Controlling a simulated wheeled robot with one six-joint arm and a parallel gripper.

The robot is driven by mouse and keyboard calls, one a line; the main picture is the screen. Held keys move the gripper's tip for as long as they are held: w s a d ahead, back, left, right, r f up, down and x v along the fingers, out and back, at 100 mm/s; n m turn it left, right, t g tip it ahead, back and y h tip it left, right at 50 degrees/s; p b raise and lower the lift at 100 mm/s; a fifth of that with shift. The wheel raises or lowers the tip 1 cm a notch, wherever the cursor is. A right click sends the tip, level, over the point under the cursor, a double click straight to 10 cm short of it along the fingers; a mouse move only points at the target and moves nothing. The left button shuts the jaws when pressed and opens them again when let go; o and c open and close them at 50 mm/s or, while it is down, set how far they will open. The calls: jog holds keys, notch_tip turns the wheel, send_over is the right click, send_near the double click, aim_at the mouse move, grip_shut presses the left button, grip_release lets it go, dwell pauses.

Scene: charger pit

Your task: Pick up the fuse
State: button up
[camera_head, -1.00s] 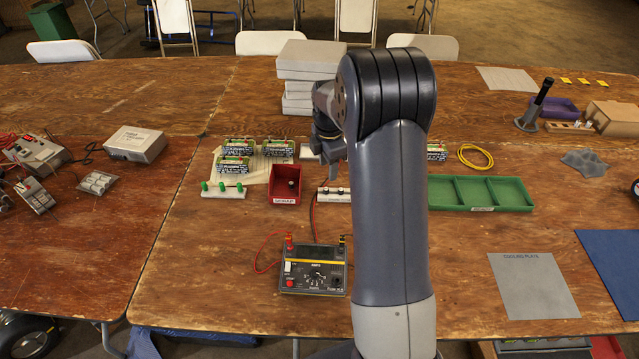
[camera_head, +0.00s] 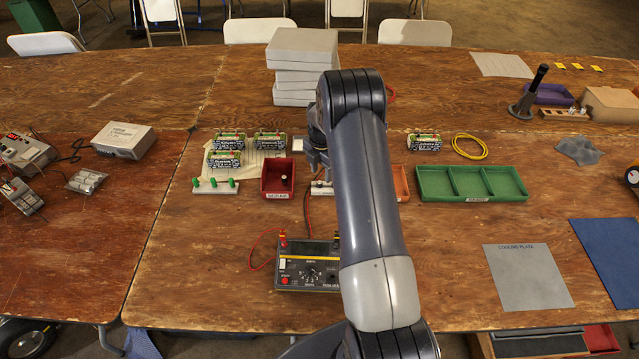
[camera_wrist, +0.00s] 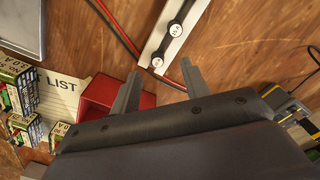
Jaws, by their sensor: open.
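I cannot say for certain which small part is the fuse. A white strip (camera_head: 321,188) with dark, pale-capped posts lies right of the bin, partly behind my arm. In the wrist view the white strip (camera_wrist: 168,43) lies just beyond and between my fingertips. In the head view my arm hides most of the gripper.
A meter (camera_head: 308,268) with red and dark leads sits in front of the strip. Green-topped modules (camera_head: 225,160) stand on a paper list at left. A green tray (camera_head: 435,184) and yellow cable (camera_head: 470,147) lie at right. Grey boxes (camera_head: 300,45) are stacked behind.

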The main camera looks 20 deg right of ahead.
aim_at(319, 182)
jog(key=shift+w+a+f+p, duration=0.15)
jog(key=shift+f+p, duration=0.25)
jog(key=shift+f, duration=0.75)
jog(key=shift+a+f+p, duration=0.1)
jog(key=shift+f+p, duration=0.25)
jog(key=shift+f, duration=0.75)
jog(key=c, duration=0.8)
jog(key=shift+r, duration=0.15)
jog(key=shift+c, duration=0.4)
notch_tip(319, 182, up, 10)
jog(key=b, duration=0.2)
